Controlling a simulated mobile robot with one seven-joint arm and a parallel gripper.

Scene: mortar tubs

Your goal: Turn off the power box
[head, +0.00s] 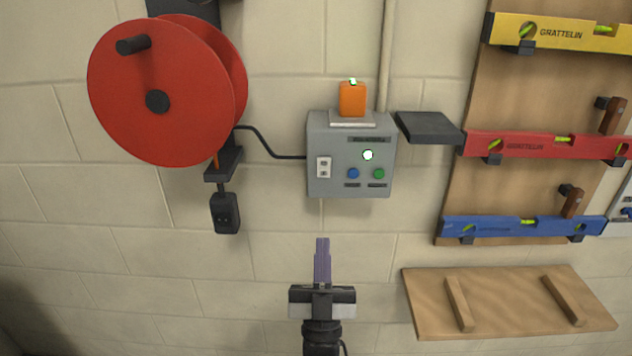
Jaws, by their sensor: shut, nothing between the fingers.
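The grey power box (343,187) is mounted on the block wall at the picture's centre. Its front carries a white socket or switch plate (323,167), a blue button (353,173), a green button (379,174) and a lit whitish-green lamp (368,155). The small labels are too small to read. An orange block (352,100) with a green glow on top stands on the box's top plate. My gripper (322,240) is shut and empty, its purple fingers pointing up, below the box in the picture and apart from it.
A red cable reel (190,110) hangs at the left, with a black cable running to the box and a black socket (225,213) below. A dark shelf (428,128) juts out right of the box. Spirit levels (530,145) hang on a board further right, above a wooden panel (515,300).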

